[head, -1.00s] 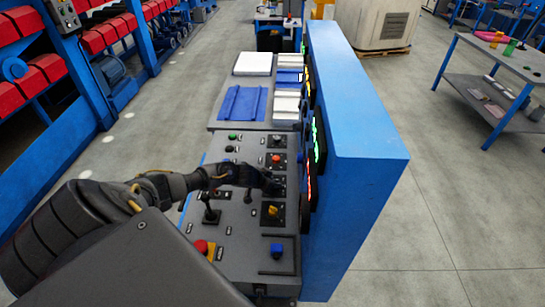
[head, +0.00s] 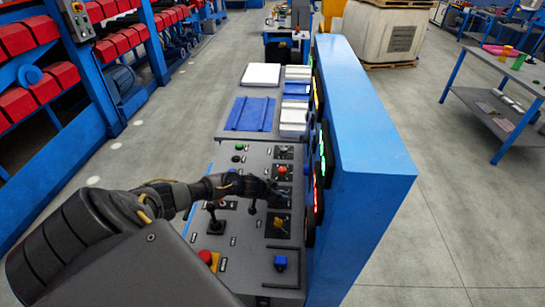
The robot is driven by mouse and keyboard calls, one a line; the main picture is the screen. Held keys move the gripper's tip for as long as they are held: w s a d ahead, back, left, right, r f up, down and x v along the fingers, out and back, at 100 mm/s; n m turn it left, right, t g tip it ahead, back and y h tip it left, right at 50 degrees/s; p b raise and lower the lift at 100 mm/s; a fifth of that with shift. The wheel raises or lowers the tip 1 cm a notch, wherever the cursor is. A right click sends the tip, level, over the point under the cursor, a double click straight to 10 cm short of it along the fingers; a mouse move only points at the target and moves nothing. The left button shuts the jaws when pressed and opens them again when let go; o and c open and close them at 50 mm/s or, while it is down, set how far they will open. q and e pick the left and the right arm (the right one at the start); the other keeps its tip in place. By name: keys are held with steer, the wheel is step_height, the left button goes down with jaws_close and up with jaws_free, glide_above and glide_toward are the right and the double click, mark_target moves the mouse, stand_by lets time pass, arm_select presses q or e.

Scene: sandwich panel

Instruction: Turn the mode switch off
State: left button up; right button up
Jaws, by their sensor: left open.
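The control panel (head: 232,262) is a grey sloped desk with levers, buttons and rotary knobs on dark square plates. My left gripper (head: 281,194) is open over the right column of plates, at the plate between the orange-red knob (head: 282,171) and the yellow knob (head: 278,222). The gripper covers most of that plate, so any knob there is hidden. I cannot tell which control is the mode switch, or whether the fingers touch anything. My right gripper is not in view.
Black levers (head: 214,220) stand under and beside my left forearm. A red button on a yellow base (head: 208,258) and a blue button (head: 280,262) are nearer. The tall blue housing (head: 365,165) walls off the right side. Blue and white panels (head: 250,113) lie beyond.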

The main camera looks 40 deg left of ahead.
arm_select(q)
steer(key=d+v, duration=0.1)
steer(key=v, duration=0.9)
steer(key=shift+a, duration=0.5)
steer(key=shift+r, duration=0.1)
